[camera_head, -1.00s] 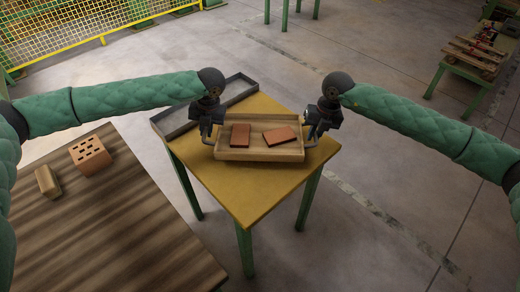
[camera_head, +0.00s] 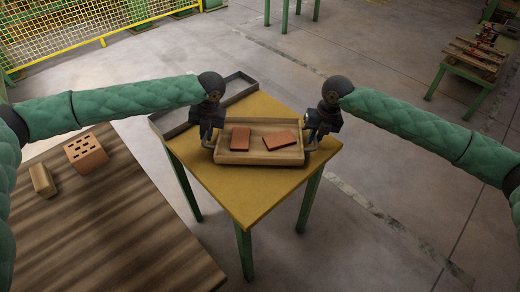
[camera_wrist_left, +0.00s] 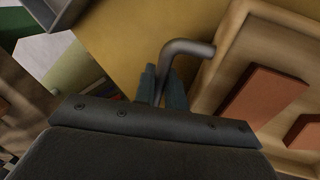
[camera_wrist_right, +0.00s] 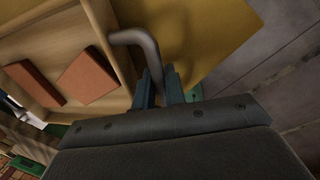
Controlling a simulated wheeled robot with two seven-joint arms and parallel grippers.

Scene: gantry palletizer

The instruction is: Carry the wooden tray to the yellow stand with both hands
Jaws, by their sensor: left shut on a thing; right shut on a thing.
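The wooden tray (camera_head: 260,158) is at the back part of the yellow stand (camera_head: 245,195), with two flat red-brown bricks (camera_head: 241,138) (camera_head: 282,139) in it. I cannot tell whether its bottom touches the top. My left gripper (camera_head: 209,143) is shut on the grey bent handle (camera_wrist_left: 188,48) at the tray's left end. My right gripper (camera_head: 312,143) is shut on the matching handle (camera_wrist_right: 140,40) at the right end. The tray wall shows beside the fingers in the left wrist view (camera_wrist_left: 226,48) and the right wrist view (camera_wrist_right: 106,36).
A grey shallow tray (camera_head: 170,124) lies along the stand's back left edge, close to the wooden tray. A brown striped table (camera_head: 110,225) at left holds a holed brick (camera_head: 86,152) and a small tan block (camera_head: 43,181). The stand's front is clear.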

